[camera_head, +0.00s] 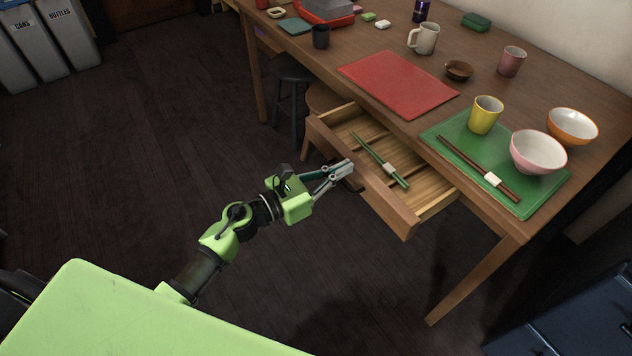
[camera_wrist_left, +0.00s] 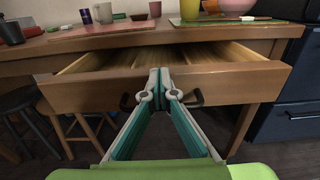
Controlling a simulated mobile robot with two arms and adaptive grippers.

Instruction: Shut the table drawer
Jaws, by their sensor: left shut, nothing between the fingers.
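The wooden table drawer (camera_head: 390,207) is pulled well out from under the table (camera_head: 475,205). Green chopsticks with a white rest (camera_head: 380,160) lie inside it. My left gripper (camera_head: 346,169) is shut and empty, its tips at the middle of the drawer front near the dark handle (camera_head: 355,187). In the left wrist view the shut fingertips (camera_wrist_left: 160,84) overlap the drawer front (camera_wrist_left: 235,84) and hide the middle of the handle (camera_wrist_left: 196,98). I cannot tell whether the tips touch the wood. My right gripper is not in view.
On the tabletop are a red mat (camera_head: 398,82), a green mat (camera_head: 455,132), a yellow cup (camera_head: 486,115), a pink bowl (camera_head: 538,152) and an orange bowl (camera_head: 572,127). A dark stool (camera_head: 291,70) stands left of the drawer. The floor (camera_head: 150,130) at left is clear.

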